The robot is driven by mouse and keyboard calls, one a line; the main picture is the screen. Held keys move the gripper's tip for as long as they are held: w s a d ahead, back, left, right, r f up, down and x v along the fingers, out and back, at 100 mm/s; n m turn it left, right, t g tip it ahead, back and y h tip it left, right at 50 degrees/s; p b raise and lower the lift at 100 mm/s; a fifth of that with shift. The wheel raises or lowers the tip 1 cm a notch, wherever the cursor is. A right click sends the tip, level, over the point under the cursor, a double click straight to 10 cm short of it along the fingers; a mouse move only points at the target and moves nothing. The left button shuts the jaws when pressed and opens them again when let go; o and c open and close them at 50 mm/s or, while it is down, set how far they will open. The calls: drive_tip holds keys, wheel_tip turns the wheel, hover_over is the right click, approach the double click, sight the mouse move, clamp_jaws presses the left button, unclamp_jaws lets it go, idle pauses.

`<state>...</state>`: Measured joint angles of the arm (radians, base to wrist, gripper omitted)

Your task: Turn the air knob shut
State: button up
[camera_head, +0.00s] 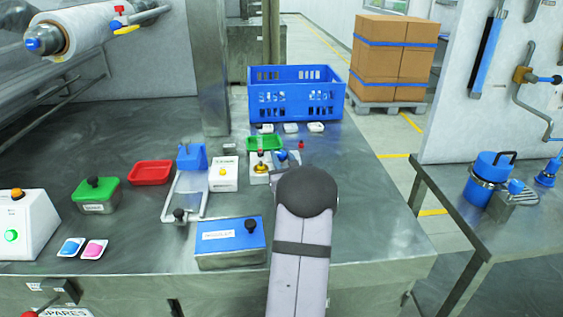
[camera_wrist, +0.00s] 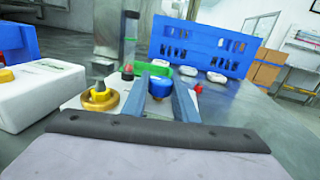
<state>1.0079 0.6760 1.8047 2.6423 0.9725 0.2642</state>
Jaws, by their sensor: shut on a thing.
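A round blue knob (camera_wrist: 160,84), seemingly the air knob, stands between the two grey-blue fingers of my gripper (camera_wrist: 159,94) in the wrist view. My gripper is shut on this knob, with a finger on each side. The knob's base and any mark of its turn position are hidden. The knob sits on a white block (camera_head: 259,176) beside a brass fitting with a yellow top (camera_wrist: 99,95). In the head view my arm covers part of the block and most of my gripper.
A white box with a yellow button (camera_head: 223,173) stands left of the block. A green tray (camera_head: 265,143), small white pieces (camera_head: 292,128) and a blue crate (camera_head: 297,95) lie behind. A blue-lidded box (camera_head: 231,237) stands in front. Bare table is at the right.

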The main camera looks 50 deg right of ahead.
sight(283, 158)
drive_tip(key=shift+r, duration=0.1)
drive_tip(key=o, duration=1.1)
drive_tip(key=shift+c, duration=0.2)
drive_tip(key=shift+s+a, duration=0.3)
drive_tip(key=shift+s, duration=0.2)
drive_tip(key=shift+b+v, duration=0.6)
drive_tip(key=shift+v, duration=2.5)
drive_tip(key=shift+w, duration=0.1)
